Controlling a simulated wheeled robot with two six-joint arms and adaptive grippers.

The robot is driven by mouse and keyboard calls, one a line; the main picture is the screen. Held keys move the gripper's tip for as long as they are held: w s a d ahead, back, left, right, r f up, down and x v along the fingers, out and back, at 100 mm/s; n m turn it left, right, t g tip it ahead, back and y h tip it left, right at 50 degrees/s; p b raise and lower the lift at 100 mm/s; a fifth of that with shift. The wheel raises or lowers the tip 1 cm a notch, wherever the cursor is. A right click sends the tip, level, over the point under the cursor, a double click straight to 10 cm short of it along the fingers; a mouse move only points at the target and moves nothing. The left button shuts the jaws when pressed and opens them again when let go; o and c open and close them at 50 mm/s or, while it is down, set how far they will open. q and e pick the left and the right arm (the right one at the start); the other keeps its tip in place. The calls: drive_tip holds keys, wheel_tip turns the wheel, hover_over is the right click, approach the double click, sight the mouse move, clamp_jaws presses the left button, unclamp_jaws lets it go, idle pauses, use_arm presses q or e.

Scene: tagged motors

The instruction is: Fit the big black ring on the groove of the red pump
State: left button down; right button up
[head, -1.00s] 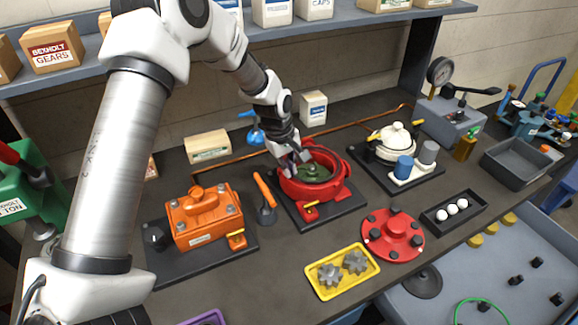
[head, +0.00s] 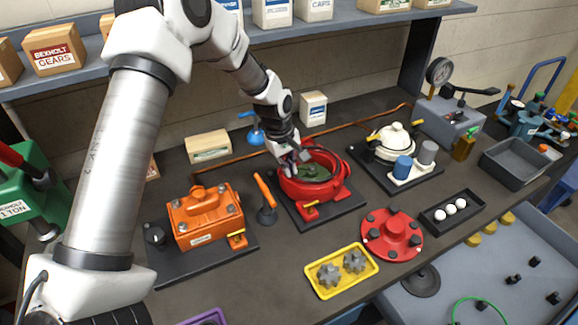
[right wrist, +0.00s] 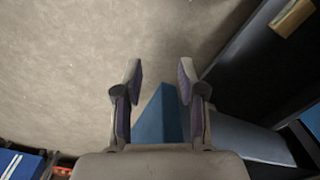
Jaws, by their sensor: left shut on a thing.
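The red pump (head: 310,190) stands on a black base plate in the middle of the bench, its round top open with a dark green inside. My left gripper (head: 294,168) reaches down at the pump's back left rim, tilted. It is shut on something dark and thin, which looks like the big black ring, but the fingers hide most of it. I cannot tell how much of it lies in the groove. My right gripper (right wrist: 158,80) shows only in the right wrist view. It is open and empty, with the floor below.
An orange housing (head: 205,215) and an upright orange-handled tool (head: 265,198) stand left of the pump. A red flanged cover (head: 393,234) and a yellow gear tray (head: 318,283) are in front. A white pump (head: 394,140) stands at right. A copper pipe runs behind.

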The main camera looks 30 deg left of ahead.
use_arm(q)
drive_tip(key=shift+p, duration=0.3)
drive_tip(key=c, duration=0.7)
unclamp_jaws()
drive_tip(key=shift+r+p, duration=0.7)
drive_tip(key=shift+p, duration=0.15)
idle(0.5)
wheel_tip(320, 180, up, 6)
drive_tip(key=p, duration=0.6)
drive_tip(key=shift+s, duration=0.1)
drive_tip(key=shift+f, duration=0.1)
